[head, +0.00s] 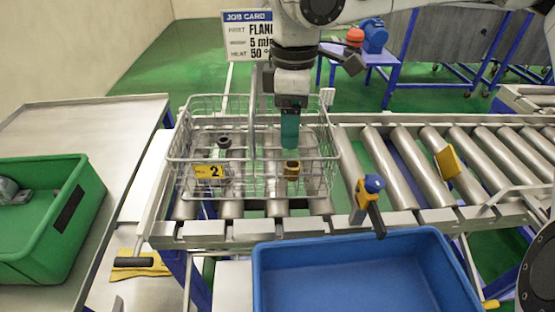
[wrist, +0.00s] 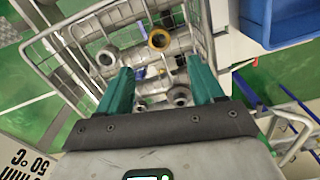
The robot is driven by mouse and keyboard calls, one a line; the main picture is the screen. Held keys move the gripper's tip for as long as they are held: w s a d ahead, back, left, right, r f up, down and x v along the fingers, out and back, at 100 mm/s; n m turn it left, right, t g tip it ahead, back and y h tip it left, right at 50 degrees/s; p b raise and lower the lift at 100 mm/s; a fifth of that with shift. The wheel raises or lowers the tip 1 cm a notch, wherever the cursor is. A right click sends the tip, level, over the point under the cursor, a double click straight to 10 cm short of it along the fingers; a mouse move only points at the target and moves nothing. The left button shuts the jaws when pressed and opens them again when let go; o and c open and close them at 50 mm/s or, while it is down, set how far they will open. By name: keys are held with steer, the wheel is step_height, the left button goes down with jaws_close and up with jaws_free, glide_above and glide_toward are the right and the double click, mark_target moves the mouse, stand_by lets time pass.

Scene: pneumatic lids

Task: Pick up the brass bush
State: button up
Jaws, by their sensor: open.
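The brass bush (head: 292,169), a short yellow-brown ring, stands in the wire basket (head: 180,150) on the roller conveyor, right of the basket's middle. In the wrist view the brass bush (wrist: 159,40) shows as a ring with a dark hole, just beyond the fingertips and between their lines. My gripper (head: 290,146) points down over the basket, above the bush and apart from it. In the wrist view my gripper (wrist: 160,64) has its two teal fingers wide apart, with nothing held between them.
Grey ring-shaped parts (wrist: 107,57) and (wrist: 180,96) lie in the basket near the bush. The basket's wire walls surround the fingers. A blue bin (head: 350,275) stands in front, a green crate (head: 45,215) at left. A barcode scanner (head: 369,200) sits at the conveyor edge.

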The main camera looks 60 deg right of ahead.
step_height(320, 180, down, 5)
steer(key=shift+f+b, duration=0.1)
steer(key=shift+b, duration=0.25)
steer(key=shift+s+f+b, duration=0.1)
steer(key=shift+f+b, duration=0.25)
steer(key=shift+f, duration=2.3)
steer(key=c, duration=1.2)
